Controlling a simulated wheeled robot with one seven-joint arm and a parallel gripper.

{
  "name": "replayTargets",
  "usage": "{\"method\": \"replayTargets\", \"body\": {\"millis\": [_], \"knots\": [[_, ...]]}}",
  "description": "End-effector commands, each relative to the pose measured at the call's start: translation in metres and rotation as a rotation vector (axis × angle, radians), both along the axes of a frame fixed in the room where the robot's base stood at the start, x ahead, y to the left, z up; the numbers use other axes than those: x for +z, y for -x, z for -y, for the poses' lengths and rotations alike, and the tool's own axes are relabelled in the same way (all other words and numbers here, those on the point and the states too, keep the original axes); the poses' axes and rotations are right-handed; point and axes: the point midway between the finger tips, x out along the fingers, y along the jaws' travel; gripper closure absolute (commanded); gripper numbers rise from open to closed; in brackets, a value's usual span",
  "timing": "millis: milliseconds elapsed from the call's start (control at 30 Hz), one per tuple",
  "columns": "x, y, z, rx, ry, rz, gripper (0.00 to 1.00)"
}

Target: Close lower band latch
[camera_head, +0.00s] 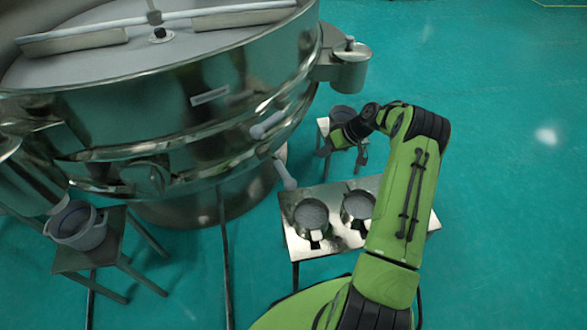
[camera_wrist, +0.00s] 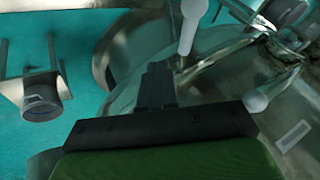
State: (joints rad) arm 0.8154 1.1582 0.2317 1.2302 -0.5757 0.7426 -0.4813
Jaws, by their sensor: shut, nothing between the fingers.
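The sieve's lower band latch (camera_head: 285,175) is a pale grey handle with a rounded end. In the head view it sticks out and down from the lower band. In the wrist view the lower latch (camera_wrist: 190,28) shows at the top, beyond and right of my fingertips. The upper band latch (camera_head: 266,125) lies along the band above; it also shows in the wrist view (camera_wrist: 258,100). My gripper (camera_head: 323,152) is to the right of the lower latch, apart from it. In the wrist view my gripper (camera_wrist: 160,68) is shut and empty.
The large steel sieve (camera_head: 170,110) fills the upper left. A metal table (camera_head: 333,190) with two steel pots (camera_head: 311,217) stands below my arm. A stool (camera_head: 95,257) holding a bucket (camera_head: 77,226) stands at left. Green floor at right is clear.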

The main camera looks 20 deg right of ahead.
Motion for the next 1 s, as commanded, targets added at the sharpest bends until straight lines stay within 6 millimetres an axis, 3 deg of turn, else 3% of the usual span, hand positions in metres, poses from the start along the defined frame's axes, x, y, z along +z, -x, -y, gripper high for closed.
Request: {"method": "replayTargets", "body": {"millis": [167, 567, 733, 1000], "knots": [[-0.016, -0.006, -0.010, 0.003, -0.002, -0.001, 1.00], [-0.087, -0.035, -0.052, 0.002, -0.002, -0.003, 1.00], [-0.083, -0.032, -0.080, 0.003, -0.001, -0.002, 1.00], [-0.083, -0.031, -0.089, 0.000, 0.000, -0.002, 1.00]]}}
